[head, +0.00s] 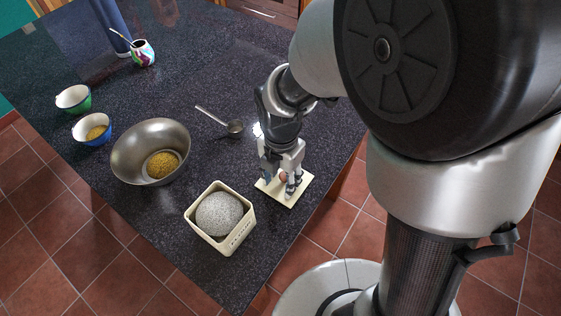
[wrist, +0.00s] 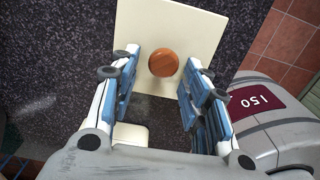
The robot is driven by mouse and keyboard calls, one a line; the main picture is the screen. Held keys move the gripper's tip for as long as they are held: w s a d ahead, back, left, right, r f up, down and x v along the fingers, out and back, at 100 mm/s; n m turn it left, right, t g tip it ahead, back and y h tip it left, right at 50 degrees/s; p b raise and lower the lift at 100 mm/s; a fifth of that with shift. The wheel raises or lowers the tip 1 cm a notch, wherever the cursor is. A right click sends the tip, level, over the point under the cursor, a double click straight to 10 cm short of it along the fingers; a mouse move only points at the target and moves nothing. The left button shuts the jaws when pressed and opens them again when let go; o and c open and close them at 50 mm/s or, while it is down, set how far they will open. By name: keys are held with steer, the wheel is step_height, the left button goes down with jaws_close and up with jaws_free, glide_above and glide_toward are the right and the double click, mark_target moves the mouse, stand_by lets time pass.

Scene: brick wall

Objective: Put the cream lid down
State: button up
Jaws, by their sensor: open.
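The cream lid (head: 292,196) is a flat square with a round brown knob. It lies on the dark counter near the front edge, to the right of the cream canister (head: 231,241). In the wrist view the lid (wrist: 195,28) shows flat, with its wooden knob (wrist: 163,64) between my finger pads. My gripper (head: 285,184) is above the lid, its open fingers on both sides of the knob. In the wrist view my gripper (wrist: 163,75) shows gaps between the pads and the knob. The canister is uncovered and holds a round grey speckled mass.
A steel bowl (head: 128,158) with yellow grains stands left of the canister. A metal scoop (head: 218,121) lies behind it. Two small cups (head: 73,98) (head: 93,130) and a colourful gourd cup (head: 143,52) stand farther off. The counter is clear around the scoop.

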mark_target(281, 185)
step_height(281, 185, up, 12)
steer(key=p, duration=0.5)
steer(key=s+d+r+m+t, duration=0.2)
steer(key=s+d+r+m, duration=0.3)
steer(key=m, duration=0.9)
steer(key=s+d+r+m+t, duration=0.2)
steer(key=s+d+r+m, duration=0.3)
steer(key=m, duration=0.9)
steer(key=shift+s+d+r+t, duration=0.3)
steer(key=shift+s+d+r, duration=0.05)
steer(key=shift+s+d, duration=0.65)
steer(key=shift+a, duration=0.1)
